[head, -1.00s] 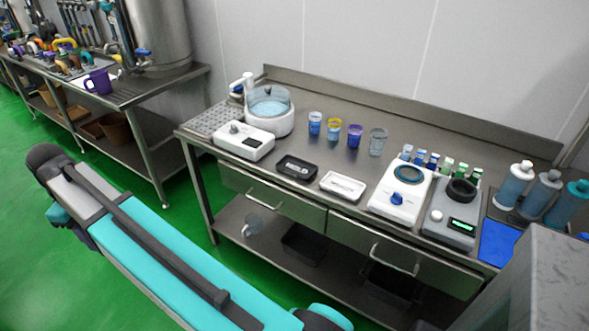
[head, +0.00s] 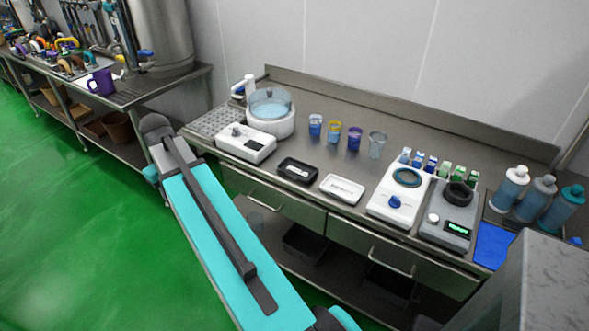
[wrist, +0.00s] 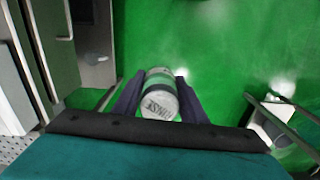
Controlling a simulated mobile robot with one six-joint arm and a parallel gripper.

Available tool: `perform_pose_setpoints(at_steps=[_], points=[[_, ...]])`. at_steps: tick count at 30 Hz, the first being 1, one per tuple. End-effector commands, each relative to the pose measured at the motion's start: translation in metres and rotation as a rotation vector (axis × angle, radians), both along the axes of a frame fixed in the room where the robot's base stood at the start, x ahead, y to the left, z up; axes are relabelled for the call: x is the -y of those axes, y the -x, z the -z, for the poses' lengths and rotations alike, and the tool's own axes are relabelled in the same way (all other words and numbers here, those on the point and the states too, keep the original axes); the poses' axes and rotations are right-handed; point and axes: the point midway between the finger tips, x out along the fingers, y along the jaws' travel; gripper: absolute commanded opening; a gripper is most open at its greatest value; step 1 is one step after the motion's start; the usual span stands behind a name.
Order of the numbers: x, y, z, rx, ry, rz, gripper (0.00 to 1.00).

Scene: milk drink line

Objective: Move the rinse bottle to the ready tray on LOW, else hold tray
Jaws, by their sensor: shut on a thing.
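The rinse bottle (wrist: 160,82) is between the two dark fingers of my gripper (wrist: 156,88) in the wrist view. Its pale end faces the camera and carries lettering that seems to read RINSE; green floor shows behind it. In the head view my arm hides the gripper and bottle. On the bench there, a black tray (head: 298,171) and a white tray (head: 342,189) lie side by side, both with labels too small to read. A grey device with a lit green display (head: 458,227) stands at the right; its text is not legible.
The steel bench (head: 300,212) also carries a white water bath (head: 270,112), several cups (head: 354,138), a white dial device (head: 401,196), small vials and large bottles (head: 510,188). A grey cabinet (head: 560,285) stands at the front right.

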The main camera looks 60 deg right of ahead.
Motion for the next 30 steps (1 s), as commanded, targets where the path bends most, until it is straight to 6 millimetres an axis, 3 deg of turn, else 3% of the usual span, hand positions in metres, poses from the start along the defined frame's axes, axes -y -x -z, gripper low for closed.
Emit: perform_pose_setpoints(at_steps=[3,12,30], points=[[0.032,0.021,-0.003,-0.001,0.000,0.093,0.13],[0.100,0.073,-0.004,0.000,-0.001,0.314,0.13],[0.205,0.201,-0.008,0.001,-0.002,0.759,0.13]])
